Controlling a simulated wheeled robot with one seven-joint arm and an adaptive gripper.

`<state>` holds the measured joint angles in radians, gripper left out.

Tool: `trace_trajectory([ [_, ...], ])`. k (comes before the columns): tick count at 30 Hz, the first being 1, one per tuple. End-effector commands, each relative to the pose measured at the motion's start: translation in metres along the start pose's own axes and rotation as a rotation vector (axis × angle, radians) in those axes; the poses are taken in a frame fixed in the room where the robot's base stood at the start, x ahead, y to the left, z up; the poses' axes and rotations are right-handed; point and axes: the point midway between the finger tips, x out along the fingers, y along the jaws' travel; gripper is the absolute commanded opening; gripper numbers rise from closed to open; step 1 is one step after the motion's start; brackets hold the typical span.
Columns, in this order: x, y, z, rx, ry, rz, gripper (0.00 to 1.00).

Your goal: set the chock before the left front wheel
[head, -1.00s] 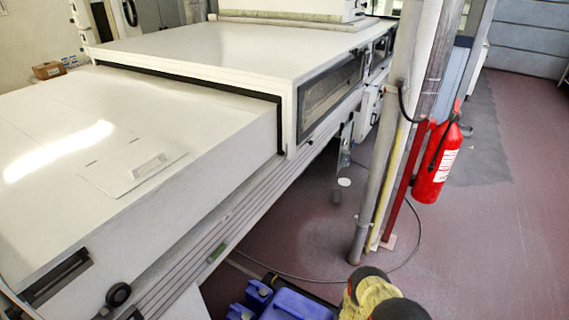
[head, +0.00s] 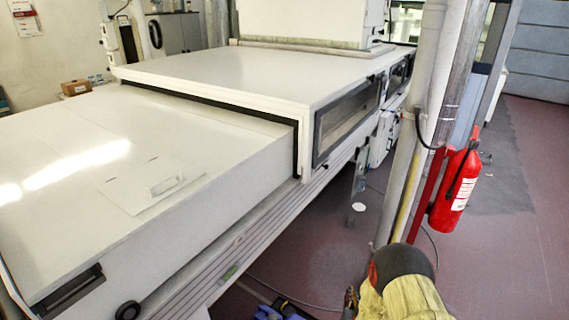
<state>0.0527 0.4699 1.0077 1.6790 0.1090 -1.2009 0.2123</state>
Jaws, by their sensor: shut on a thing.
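I cannot make out a chock in the head view. No vehicle or left front wheel can be told apart here either. My gripper is not visible in the picture, so what it holds cannot be seen.
A long white machine (head: 240,65) fills the left and middle. A grey post (head: 425,110) and a red fire extinguisher (head: 456,190) stand to its right. Open reddish floor (head: 510,255) lies at the right. A yellow, dark-capped shape hides floor at the bottom; blue containers (head: 285,311) are partly cut off.

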Motion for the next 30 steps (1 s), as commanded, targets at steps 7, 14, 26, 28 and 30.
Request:
trace_trajectory([
  [7, -0.058, -0.028, -0.031, -0.026, -0.009, -0.066, 0.00],
  [14, -0.107, -0.046, -0.046, -0.047, -0.021, -0.118, 0.00],
  [26, -0.138, -0.055, -0.050, -0.060, -0.031, -0.148, 0.00],
  [28, -0.138, -0.055, -0.050, -0.060, -0.030, -0.148, 0.00],
  [30, -0.138, -0.055, -0.051, -0.060, -0.028, -0.149, 0.00],
])
